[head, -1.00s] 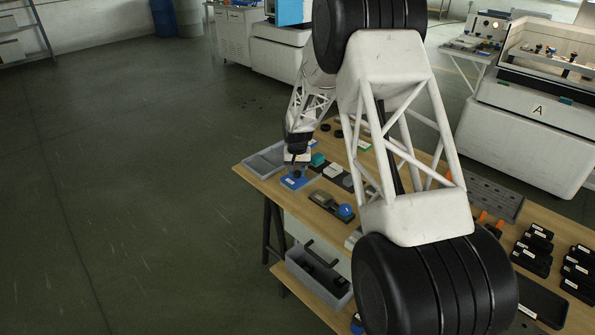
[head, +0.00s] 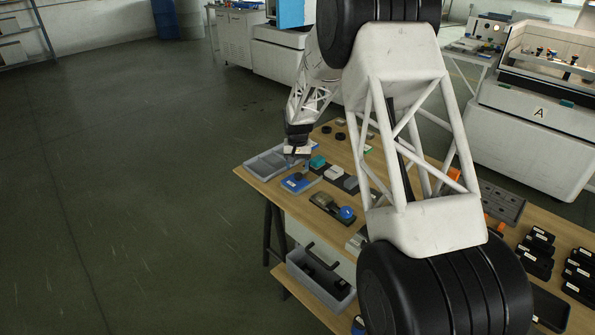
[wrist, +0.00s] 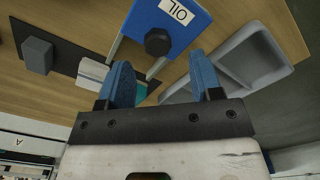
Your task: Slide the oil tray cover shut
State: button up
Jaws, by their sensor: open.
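The oil tray cover (wrist: 168,22) is a blue plate with a white OIL label and a round black knob (wrist: 157,42). Two pale rails (wrist: 158,67) reach out from under it in the wrist view, with bare wood between them. The cover also shows as a blue patch (head: 293,184) near the table's left end in the head view. My gripper (wrist: 164,78) is open, its two blue fingers apart with nothing between them. It (head: 297,158) hangs above the table near the cover, apart from the knob. The tray under the cover is mostly hidden.
A grey divided tray (wrist: 240,58) lies beside the cover. A teal block (head: 317,161), a white block and dark blocks stand close on the other side. A device with a blue knob (head: 347,212) sits nearer. Open floor lies left of the table.

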aim_at(297, 174)
jog(key=shift+r, duration=1.75)
jog(key=shift+s+d+r, duration=0.15)
jog(key=shift+s+r, duration=0.05)
jog(key=shift+r, duration=0.2)
jog(key=s+d+r, duration=0.4)
jog(key=s+r, duration=0.3)
jog(key=s, duration=0.2)
jog(key=s+d+r+t, duration=0.1)
jog(key=s+d+r, duration=0.4)
jog(key=s+r, duration=0.35)
jog(key=s+d+r, duration=0.4)
jog(key=s+r, duration=0.3)
jog(key=s, duration=0.2)
jog(key=s+d, duration=0.3)
jog(key=s, duration=1.3)
jog(key=s+d+t, duration=0.1)
jog(key=s+d, duration=0.2)
jog(key=s, duration=1.3)
jog(key=shift+s+d+t, duration=0.15)
jog(key=shift+d+t, duration=0.15)
jog(key=shift+d, duration=0.1)
jog(key=shift+r, duration=0.15)
